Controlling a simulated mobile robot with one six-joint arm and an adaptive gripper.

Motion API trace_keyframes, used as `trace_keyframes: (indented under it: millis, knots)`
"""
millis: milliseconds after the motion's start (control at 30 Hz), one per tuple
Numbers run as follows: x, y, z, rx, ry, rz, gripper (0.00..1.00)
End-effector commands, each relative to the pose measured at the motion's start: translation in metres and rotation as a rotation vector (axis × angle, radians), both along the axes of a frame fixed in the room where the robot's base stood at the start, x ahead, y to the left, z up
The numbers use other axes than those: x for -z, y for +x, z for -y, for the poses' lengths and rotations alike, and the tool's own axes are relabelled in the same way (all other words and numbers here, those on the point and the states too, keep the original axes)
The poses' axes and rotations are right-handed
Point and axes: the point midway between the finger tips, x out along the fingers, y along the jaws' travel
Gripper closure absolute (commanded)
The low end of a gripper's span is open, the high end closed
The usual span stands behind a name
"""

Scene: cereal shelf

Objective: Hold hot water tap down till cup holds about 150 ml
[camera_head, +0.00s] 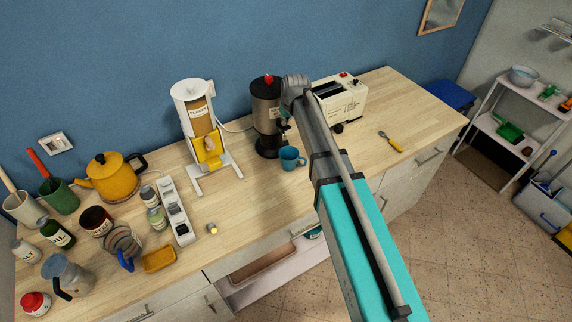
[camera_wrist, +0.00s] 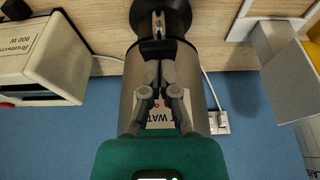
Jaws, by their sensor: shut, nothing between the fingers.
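The hot water dispenser (camera_head: 265,106), a dark steel cylinder with a red knob on top, stands against the wall. In the upside-down wrist view the dispenser (camera_wrist: 124,92) fills the middle, its label partly covered by my gripper (camera_wrist: 158,66). My gripper is shut and empty in front of the dispenser's body. A small shiny part, perhaps the tap (camera_wrist: 158,22), shows just past the fingertips; I cannot tell if they touch it. The blue cup (camera_head: 289,159) stands upright on the counter at the dispenser's front right. Its water level cannot be made out.
A cream toaster (camera_head: 345,105) stands right of the dispenser. A white flakes dispenser (camera_head: 196,125) stands to its left. Several jars, a yellow kettle (camera_head: 108,177) and a power strip (camera_head: 178,215) crowd the counter's left. The counter (camera_head: 255,205) before the cup is mostly clear.

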Motion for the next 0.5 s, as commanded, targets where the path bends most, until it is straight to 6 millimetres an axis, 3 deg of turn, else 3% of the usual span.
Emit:
trace_keyframes:
  millis: [500]
  knots:
    - [0.0081, -0.0022, 0.0017, 0.000, 0.000, 0.000, 1.00]
